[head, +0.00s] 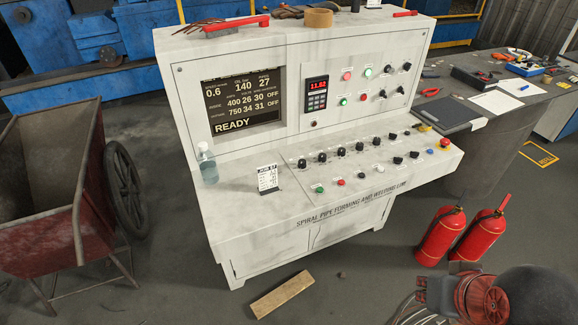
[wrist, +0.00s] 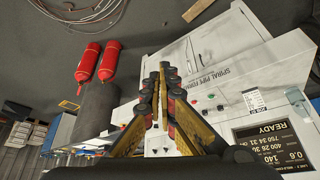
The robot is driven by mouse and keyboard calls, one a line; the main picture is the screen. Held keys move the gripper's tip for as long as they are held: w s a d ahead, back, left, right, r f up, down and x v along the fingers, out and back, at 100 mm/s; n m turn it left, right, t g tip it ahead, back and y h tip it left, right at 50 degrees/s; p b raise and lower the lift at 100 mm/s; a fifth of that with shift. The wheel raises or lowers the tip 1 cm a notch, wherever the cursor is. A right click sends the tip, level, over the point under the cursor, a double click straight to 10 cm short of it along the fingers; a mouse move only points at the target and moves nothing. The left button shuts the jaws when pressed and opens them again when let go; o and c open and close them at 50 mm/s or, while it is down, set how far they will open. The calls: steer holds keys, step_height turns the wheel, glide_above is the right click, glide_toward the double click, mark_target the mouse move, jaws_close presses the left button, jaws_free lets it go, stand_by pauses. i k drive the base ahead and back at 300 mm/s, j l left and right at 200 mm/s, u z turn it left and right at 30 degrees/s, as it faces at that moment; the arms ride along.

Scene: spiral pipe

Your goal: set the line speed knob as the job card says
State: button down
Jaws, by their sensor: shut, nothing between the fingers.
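The white control console (head: 250,230) stands mid-picture in the head view. A row of black knobs (head: 322,157) runs along its sloping desk; their labels are too small to read, so I cannot tell which is the line speed knob. The job card (head: 268,178) stands upright at the desk's left; its heading shows but its lines are not legible. It also shows upside down in the wrist view (wrist: 253,100). The screen (head: 244,102) reads READY, with 0.6 at top left. My gripper (wrist: 162,70) is shut and empty, apart from the console, hiding part of the knob desk in the wrist view.
Two red fire extinguishers (head: 440,236) stand on the floor right of the console. A wooden plank (head: 282,294) lies in front of it. A red cart (head: 45,235) is at left. A bottle (head: 208,165) stands on the desk. A grey workbench (head: 480,135) holds tools at right.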

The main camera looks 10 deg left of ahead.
mark_target(302, 163)
steer(key=i+j+z, duration=0.5)
steer(key=i+j, duration=0.25)
steer(key=j, duration=0.15)
